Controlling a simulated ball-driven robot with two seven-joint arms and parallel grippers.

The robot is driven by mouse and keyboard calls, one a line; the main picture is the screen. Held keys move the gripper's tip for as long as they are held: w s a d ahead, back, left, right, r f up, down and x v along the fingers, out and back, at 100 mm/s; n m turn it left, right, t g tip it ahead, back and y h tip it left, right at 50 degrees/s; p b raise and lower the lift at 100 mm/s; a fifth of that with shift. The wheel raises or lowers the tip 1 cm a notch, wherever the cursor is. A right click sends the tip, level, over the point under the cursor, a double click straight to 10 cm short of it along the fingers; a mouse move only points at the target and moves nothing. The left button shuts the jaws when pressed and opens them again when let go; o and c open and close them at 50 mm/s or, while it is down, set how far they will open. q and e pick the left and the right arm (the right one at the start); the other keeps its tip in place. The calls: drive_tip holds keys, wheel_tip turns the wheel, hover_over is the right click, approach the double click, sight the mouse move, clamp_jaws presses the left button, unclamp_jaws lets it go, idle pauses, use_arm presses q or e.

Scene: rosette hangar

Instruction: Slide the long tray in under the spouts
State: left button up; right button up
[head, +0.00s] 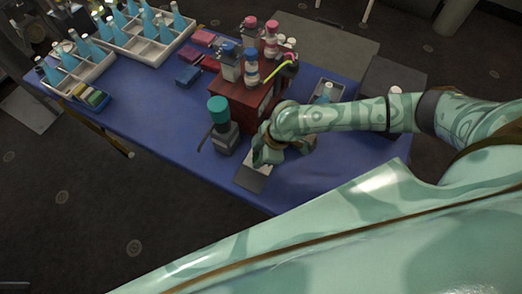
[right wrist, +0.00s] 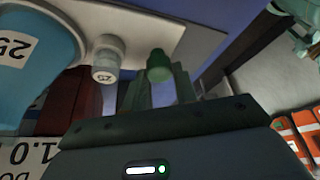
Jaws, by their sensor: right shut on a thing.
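My right gripper (head: 264,152) reaches down at the near edge of the blue table, beside the red stand (head: 240,95). In the right wrist view its fingers (right wrist: 160,92) are shut on a green knob-like piece (right wrist: 158,64); what that piece belongs to is unclear. A flat grey piece (head: 252,180) lies just under the gripper. A shallow grey tray (head: 334,88) with a blue bottle in it shows behind my forearm. I cannot tell whether these two are one long tray. Bottles with pump-like tops stand on the stand; no spout is clear. My left gripper is not in view.
A dark jar with a teal cap (head: 217,109) stands close left of the gripper. Divided crates of blue bottles (head: 150,52) fill the far left. Small red and blue blocks lie between. The table's left middle is clear. In the right wrist view a blue bottle (right wrist: 35,60) is very near.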

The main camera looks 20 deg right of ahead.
drive_tip(key=shift+w+d+f+b, duration=0.1)
drive_tip(key=shift+w+d+b, duration=0.3)
drive_tip(key=shift+w+d, duration=0.55)
drive_tip(key=shift+w+d+r+b, duration=0.1)
drive_tip(key=shift+w+d+b, duration=0.45)
drive_tip(key=shift+d, duration=0.65)
drive_tip(key=shift+w+d+f+b, duration=0.1)
drive_tip(key=shift+w+d+b, duration=0.15)
drive_tip(key=shift+w+d, duration=0.75)
drive_tip(key=o, duration=0.7)
drive_tip(key=shift+s, duration=0.1)
drive_tip(key=shift+o, duration=0.2)
wheel_tip(320, 180, up, 7)
drive_tip(key=p, duration=0.7)
